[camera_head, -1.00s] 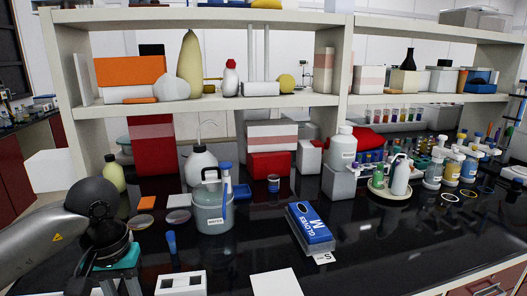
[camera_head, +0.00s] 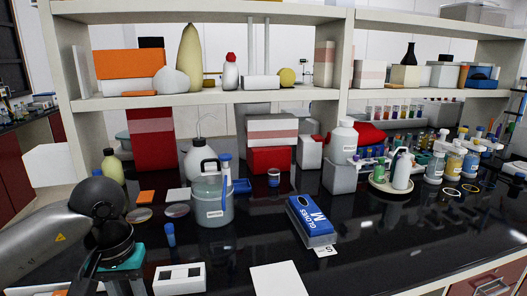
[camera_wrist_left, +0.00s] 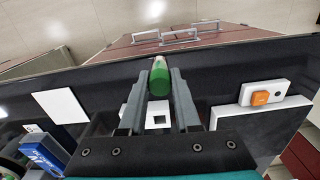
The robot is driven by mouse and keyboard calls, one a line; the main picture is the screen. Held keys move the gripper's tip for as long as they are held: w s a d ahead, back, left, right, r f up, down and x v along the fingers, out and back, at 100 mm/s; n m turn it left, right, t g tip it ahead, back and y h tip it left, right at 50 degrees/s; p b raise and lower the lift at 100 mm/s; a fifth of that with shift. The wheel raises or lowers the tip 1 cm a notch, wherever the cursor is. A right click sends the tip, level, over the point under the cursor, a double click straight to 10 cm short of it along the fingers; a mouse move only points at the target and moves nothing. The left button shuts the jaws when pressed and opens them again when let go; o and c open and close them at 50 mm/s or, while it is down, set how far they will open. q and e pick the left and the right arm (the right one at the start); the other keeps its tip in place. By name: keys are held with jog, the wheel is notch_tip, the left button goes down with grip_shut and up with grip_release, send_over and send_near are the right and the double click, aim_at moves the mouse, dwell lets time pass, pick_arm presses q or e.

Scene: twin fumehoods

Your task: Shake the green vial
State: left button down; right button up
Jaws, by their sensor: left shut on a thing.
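The green vial (camera_wrist_left: 159,78) is between the two fingers of my left gripper (camera_wrist_left: 158,77) in the left wrist view. The fingers are shut on it from both sides, near their tips. In the head view my left gripper's wrist and teal-trimmed body show at the bottom left. The fingertips and the vial cannot be made out there. My right gripper is in neither view.
A white block with square openings (camera_head: 180,278) lies on the black bench near the left gripper; a white sheet (camera_head: 278,279) lies right of it. A blue glove box (camera_head: 311,222) and a grey-green lidded container (camera_head: 212,200) stand farther back. Shelves rise behind.

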pick_arm(q)
jog(key=s+d+r+m, duration=0.2)
jog(key=s+d+r, duration=0.3)
jog(key=d+r, duration=0.2)
notch_tip(320, 180, down, 5)
jog(key=shift+r, duration=2.5)
jog(key=f, duration=0.4)
jog(key=shift+s+d+f, duration=0.1)
jog(key=shift+d+f, duration=0.15)
jog(key=shift+f, duration=0.1)
